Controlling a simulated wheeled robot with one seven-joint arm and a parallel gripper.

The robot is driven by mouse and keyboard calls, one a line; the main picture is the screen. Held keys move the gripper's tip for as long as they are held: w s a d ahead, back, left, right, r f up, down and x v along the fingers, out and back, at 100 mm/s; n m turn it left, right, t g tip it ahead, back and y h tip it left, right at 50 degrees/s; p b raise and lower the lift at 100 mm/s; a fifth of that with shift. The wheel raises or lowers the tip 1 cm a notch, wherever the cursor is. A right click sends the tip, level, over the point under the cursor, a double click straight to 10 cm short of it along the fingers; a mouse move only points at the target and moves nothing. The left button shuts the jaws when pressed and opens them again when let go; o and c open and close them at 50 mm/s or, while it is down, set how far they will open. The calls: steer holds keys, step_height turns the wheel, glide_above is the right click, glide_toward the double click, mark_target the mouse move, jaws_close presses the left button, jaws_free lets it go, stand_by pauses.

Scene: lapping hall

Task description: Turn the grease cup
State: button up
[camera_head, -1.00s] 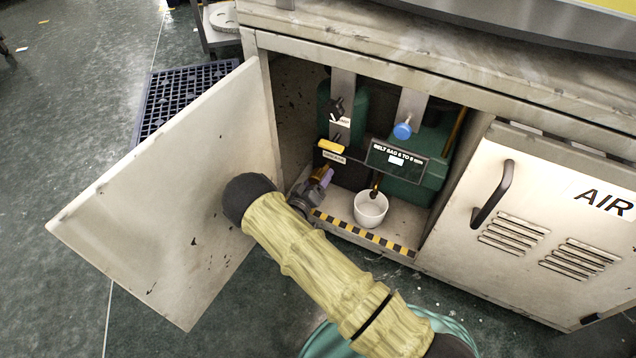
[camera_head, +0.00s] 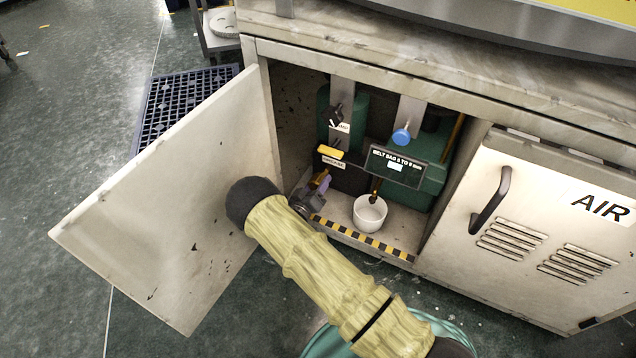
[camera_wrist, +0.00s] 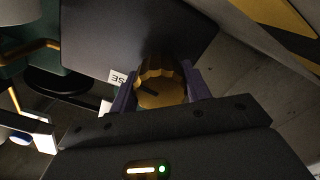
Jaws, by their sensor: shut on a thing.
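The grease cup (camera_wrist: 162,83) is a ribbed brass-coloured cap with a dark mark on its face, in the middle of the wrist view. My gripper (camera_wrist: 157,88) is shut on it, with one purple finger on each side. In the head view my gripper (camera_head: 322,183) is low inside the open cabinet, at the left of the bay. There the cup shows only as a small brass patch, mostly hidden by my fingers and wrist. A partly hidden white label ending in "SE" (camera_wrist: 118,78) is beside the cup.
The open cabinet door (camera_head: 185,200) stands close left of my arm. A white pot (camera_head: 370,214) stands on the cabinet floor to the right. A blue knob (camera_head: 401,137), a yellow handle (camera_head: 330,152) and a belt sign (camera_head: 396,167) are above. A striped sill (camera_head: 362,238) edges the front.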

steer(key=m+p, duration=0.2)
steer(key=m, duration=0.1)
steer(key=shift+r+m, duration=0.1)
steer(key=shift+m, duration=0.3)
steer(key=shift+m+p, duration=1.2)
steer(key=shift+m, duration=0.8)
steer(key=o, duration=1)
steer(key=shift+c, duration=0.2)
steer(key=p+v, duration=0.7)
steer(key=v, duration=1)
steer(key=shift+s, duration=0.2)
